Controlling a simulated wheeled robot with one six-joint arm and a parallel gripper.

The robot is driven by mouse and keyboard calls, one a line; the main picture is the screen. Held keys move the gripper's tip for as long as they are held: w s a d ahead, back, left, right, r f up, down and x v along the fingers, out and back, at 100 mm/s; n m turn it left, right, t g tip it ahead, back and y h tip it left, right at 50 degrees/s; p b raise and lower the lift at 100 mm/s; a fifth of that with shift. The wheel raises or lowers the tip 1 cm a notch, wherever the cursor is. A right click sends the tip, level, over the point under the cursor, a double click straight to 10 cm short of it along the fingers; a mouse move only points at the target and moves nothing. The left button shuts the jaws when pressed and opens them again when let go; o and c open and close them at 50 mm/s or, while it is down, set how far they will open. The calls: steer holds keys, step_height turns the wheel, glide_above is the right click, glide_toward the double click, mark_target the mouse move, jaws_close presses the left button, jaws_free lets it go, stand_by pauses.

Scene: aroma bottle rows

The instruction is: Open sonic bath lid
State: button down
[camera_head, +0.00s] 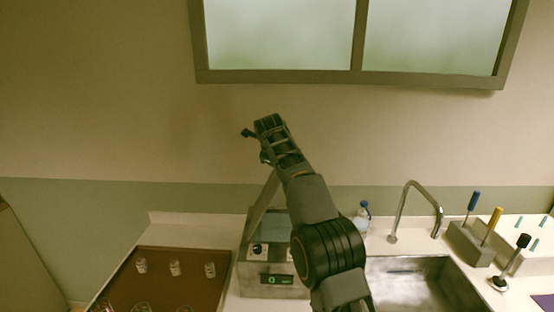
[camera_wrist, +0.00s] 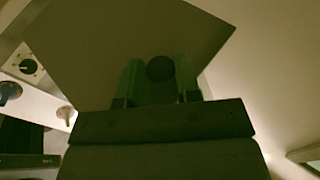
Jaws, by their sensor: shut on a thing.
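The sonic bath (camera_head: 259,268), a grey metal box with a knob and a small green display, stands on the counter left of the sink. Its lid (camera_head: 262,204) is raised and steeply tilted, seen nearly edge-on in the head view. In the wrist view the lid (camera_wrist: 100,40) is a dark plate filling the middle. My gripper (camera_head: 268,156) is at the lid's upper end. In the wrist view its fingers stand on either side of the round dark lid knob (camera_wrist: 160,68), shut on it. My arm hides the bath's right side; the bath's inside is not visible.
A brown tray (camera_head: 222,290) with several small glass jars lies left of the bath. A blue-capped bottle (camera_head: 361,220), a sink (camera_head: 425,285) with a tall faucet (camera_head: 408,190), and a tool block (camera_head: 468,243) are to the right. The wall and window are behind.

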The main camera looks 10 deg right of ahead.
steer(key=shift+d+f, duration=0.1)
steer(key=shift+d, duration=0.05)
steer(key=c, duration=0.9)
jaws_free()
steer(key=shift+o, duration=0.2)
steer(key=b+v, duration=0.1)
steer(key=v, duration=1.3)
steer(key=shift+w, duration=0.1)
